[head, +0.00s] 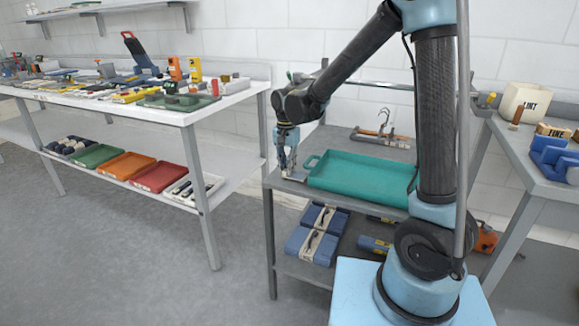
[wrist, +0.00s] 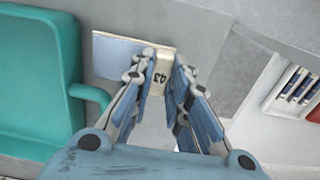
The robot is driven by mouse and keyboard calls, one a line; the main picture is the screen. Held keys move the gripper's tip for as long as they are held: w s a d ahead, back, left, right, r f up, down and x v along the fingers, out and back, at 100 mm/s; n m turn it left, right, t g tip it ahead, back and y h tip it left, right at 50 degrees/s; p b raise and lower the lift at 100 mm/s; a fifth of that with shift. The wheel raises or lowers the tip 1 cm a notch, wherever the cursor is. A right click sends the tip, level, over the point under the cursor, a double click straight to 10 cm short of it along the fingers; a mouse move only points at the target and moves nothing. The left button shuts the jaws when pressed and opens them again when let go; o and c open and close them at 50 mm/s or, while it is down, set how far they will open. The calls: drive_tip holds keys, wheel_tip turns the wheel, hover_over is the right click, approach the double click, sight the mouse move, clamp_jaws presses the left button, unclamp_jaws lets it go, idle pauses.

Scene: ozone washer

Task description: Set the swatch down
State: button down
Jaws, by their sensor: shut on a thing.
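The swatch (wrist: 113,56) is a flat blue-grey piece with a cream strip marked "43" along one side, in the wrist view. My gripper (wrist: 161,76) is shut on the cream strip, one finger on each side, and the blue-grey part sticks out to the left. In the head view my gripper (head: 289,172) points down at the left front corner of the grey table (head: 345,139), left of the teal tray (head: 365,177). The swatch is low at the table top; I cannot tell whether it touches it.
The teal tray with its handle (wrist: 93,95) is close beside my gripper. A wire hanger-like item (head: 380,128) lies behind the tray. Blue bundles (head: 312,245) lie on the lower shelf. A white bench (head: 185,114) crowded with tools stands left, across a floor gap.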

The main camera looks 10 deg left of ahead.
drive_tip(key=shift+w+d, duration=0.25)
drive_tip(key=shift+w, duration=0.95)
drive_tip(key=shift+s+f, duration=0.1)
drive_tip(key=shift+f, duration=0.2)
drive_tip(key=c, duration=1.5)
unclamp_jaws()
drive_tip(key=shift+f, duration=0.1)
drive_tip(key=shift+c, duration=0.2)
